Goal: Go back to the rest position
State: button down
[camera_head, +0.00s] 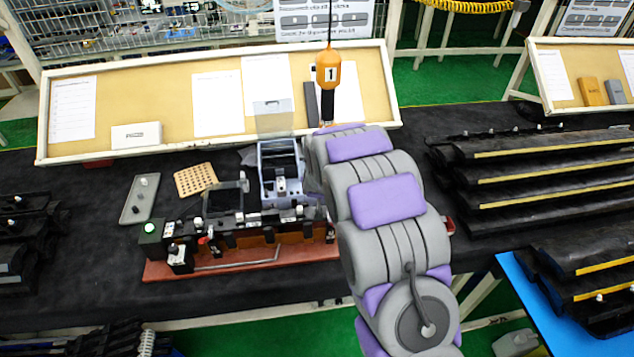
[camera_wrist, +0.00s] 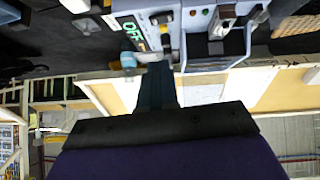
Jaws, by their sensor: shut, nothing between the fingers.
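My gripper shows in the wrist view (camera_wrist: 156,82), with its dark fingers together and nothing between them. In the head view my grey and purple arm reaches up from the lower right over the bench, and the gripper end is hidden behind it. A grey-blue device (camera_head: 280,172) stands just left of the arm. In the wrist view this device (camera_wrist: 203,48) lies beyond the fingertips, beside a green lit display (camera_wrist: 131,30). I cannot tell the exact gap between fingertips and device.
A black fixture on a red base (camera_head: 240,262) is left of my arm. An orange tool (camera_head: 328,68) hangs above the arm's far end. Black trim racks (camera_head: 540,165) stand right. A tan board (camera_head: 220,100) lines the back. A perforated tray (camera_head: 195,180) lies left.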

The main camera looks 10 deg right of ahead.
jog(key=shift+a, duration=0.55)
jog(key=shift+d+r, duration=0.1)
